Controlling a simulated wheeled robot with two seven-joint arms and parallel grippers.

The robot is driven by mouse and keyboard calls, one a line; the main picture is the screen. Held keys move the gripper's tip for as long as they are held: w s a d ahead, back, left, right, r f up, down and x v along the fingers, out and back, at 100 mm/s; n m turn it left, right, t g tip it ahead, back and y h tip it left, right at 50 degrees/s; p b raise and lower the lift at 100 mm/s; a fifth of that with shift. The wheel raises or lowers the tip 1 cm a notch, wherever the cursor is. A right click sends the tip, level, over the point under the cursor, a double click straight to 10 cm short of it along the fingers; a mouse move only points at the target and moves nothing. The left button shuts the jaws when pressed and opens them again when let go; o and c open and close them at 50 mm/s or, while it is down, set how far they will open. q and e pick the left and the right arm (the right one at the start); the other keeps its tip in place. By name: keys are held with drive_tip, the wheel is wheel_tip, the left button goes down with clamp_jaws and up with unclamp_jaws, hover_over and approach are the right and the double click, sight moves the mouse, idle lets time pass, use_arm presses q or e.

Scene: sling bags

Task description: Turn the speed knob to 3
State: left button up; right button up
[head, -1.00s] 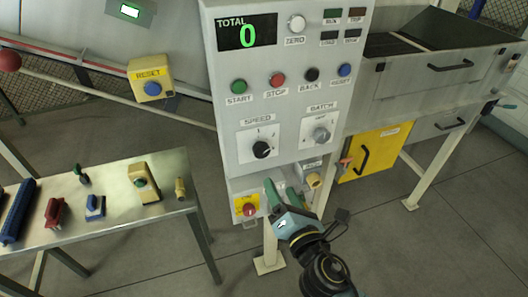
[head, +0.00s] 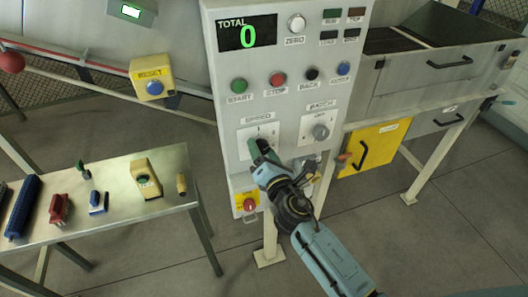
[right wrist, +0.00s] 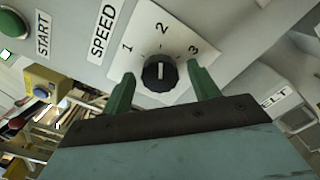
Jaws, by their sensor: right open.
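The speed knob (right wrist: 160,72) is a black round knob with a white pointer line, on a white plate marked 1, 2 and 3 (right wrist: 165,38) in the right wrist view. Its pointer line lies towards the 2. In the head view my right gripper (head: 262,150) is in front of the speed plate (head: 259,132) and hides the knob. In the right wrist view the right gripper (right wrist: 163,88) is open. My left gripper is not in view.
The batch knob (head: 320,132) is just right of the speed plate. Start (head: 239,86), stop (head: 278,80) and other buttons sit above. A red knob on a yellow plate (head: 249,204) is below. A table (head: 120,212) with several small items stands at left.

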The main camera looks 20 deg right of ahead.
drive_tip(key=c, duration=1)
drive_tip(key=shift+o, duration=0.2)
drive_tip(key=m+b, duration=0.1)
drive_tip(key=m, duration=0.4)
drive_tip(key=shift+m, duration=0.3)
drive_tip(key=m, duration=0.3)
drive_tip(key=shift+b, duration=0.4)
drive_tip(key=shift+m, duration=1.7)
drive_tip(key=o, duration=1)
drive_tip(key=shift+c, duration=0.2)
